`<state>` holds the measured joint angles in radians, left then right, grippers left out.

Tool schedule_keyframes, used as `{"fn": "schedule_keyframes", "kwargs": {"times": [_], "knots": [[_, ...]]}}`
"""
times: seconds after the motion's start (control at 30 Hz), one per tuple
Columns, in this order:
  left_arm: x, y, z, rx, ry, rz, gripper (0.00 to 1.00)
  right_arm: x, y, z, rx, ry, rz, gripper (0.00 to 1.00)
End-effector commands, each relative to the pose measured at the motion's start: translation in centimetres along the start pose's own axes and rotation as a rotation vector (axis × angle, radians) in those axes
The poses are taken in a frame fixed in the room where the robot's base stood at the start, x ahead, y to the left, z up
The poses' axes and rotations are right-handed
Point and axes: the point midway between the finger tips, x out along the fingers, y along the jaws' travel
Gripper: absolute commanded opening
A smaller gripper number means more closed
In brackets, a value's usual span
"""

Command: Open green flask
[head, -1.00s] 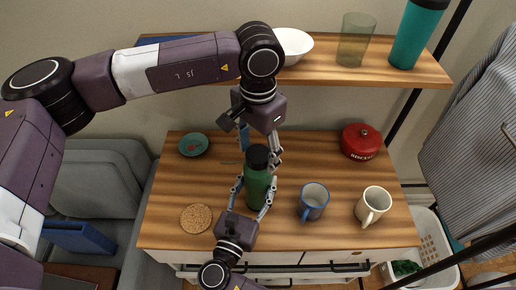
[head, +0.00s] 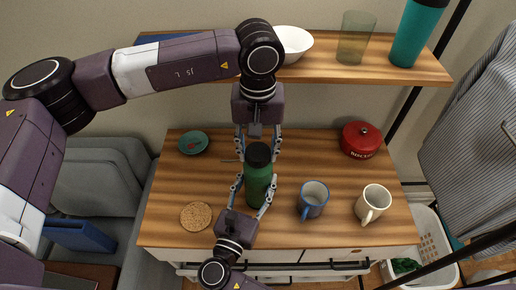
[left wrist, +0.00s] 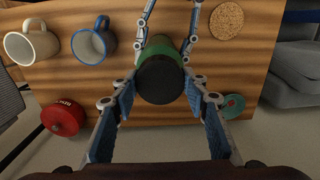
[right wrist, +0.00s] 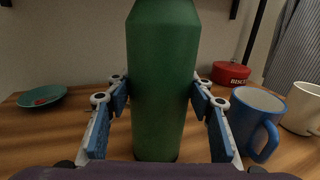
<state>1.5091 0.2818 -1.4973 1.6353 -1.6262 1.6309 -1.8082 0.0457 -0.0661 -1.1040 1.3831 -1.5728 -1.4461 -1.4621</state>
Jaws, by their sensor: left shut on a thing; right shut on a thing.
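The green flask (head: 257,185) stands upright on the wooden desk with its black lid (head: 257,155) on top. My left gripper (head: 258,145) reaches down from above and is shut on the black lid. In the left wrist view its fingers sit on both sides of the lid (left wrist: 161,80). My right gripper (head: 251,195) comes from the front edge and is shut on the flask's green body. The right wrist view shows the body (right wrist: 162,85) between its fingers. The lid is out of that view. Whether the lid is loose cannot be told.
A blue mug (head: 313,199) stands close right of the flask, with a cream mug (head: 373,204) beyond it. A red pot (head: 361,140), a teal dish (head: 193,142) and a cork coaster (head: 196,216) are farther out. A shelf (head: 330,72) overhangs the back.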

Motion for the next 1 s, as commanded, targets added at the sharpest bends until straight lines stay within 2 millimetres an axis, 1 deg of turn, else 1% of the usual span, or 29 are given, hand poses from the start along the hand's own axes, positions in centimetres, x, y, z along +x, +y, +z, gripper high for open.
{"fn": "schedule_keyframes", "kwargs": {"times": [0.1,1.0], "knots": [[-0.02,-0.06,-0.08,-0.207,0.001,-0.001,0.12,0.03,-0.01,0.18,0.002,-0.004,-0.001,0.00],[-0.15,-0.06,-0.07,-1.811,-0.001,0.002,0.12,0.02,0.00,0.20,0.002,-0.005,-0.001,0.00]]}}
